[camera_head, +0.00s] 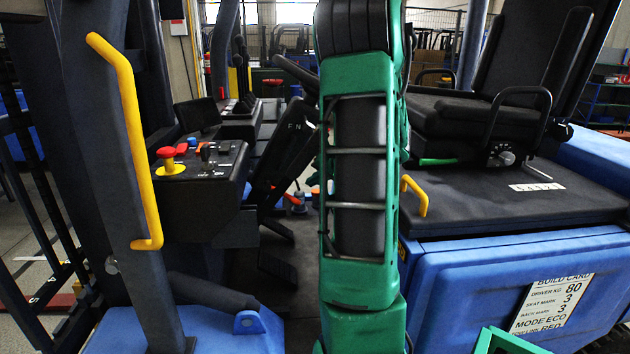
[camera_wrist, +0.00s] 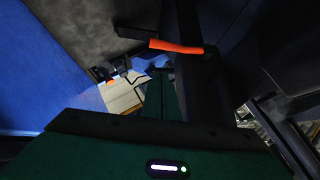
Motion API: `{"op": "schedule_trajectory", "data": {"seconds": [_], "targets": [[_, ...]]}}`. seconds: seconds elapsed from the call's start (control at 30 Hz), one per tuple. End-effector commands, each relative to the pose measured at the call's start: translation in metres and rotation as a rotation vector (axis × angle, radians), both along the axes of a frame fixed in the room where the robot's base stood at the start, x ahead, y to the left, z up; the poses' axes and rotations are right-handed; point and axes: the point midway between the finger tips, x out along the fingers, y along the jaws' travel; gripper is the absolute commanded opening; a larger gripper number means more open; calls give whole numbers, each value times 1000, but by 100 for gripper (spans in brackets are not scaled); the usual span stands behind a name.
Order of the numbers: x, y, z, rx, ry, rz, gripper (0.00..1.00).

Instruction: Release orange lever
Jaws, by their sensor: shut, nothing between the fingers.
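The orange lever (camera_wrist: 176,47) shows in the wrist view as a short, bright orange grip beside a dark upright part. My gripper (camera_wrist: 160,72) is shut and empty, with its dark green fingers below the lever in that picture and apart from it. In the head view my green arm stands in front of the cab and hides much of its middle, and my fingers cannot be made out.
A blue-sided seat base (camera_head: 510,275) with a black seat stands at right. A yellow grab rail (camera_head: 131,130) is on the left pillar. A console with a red mushroom knob (camera_head: 171,154) lies left of my arm. The cab space between is narrow.

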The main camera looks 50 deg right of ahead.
Motion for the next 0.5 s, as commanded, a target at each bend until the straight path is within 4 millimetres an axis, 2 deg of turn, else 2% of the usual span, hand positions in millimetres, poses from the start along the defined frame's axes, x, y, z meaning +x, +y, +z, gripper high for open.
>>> {"op": "schedule_trajectory", "data": {"seconds": [0.2,0.5], "targets": [[33,-5,-25,2,2,4,0],[45,12,-51,1,0,2,0]]}}
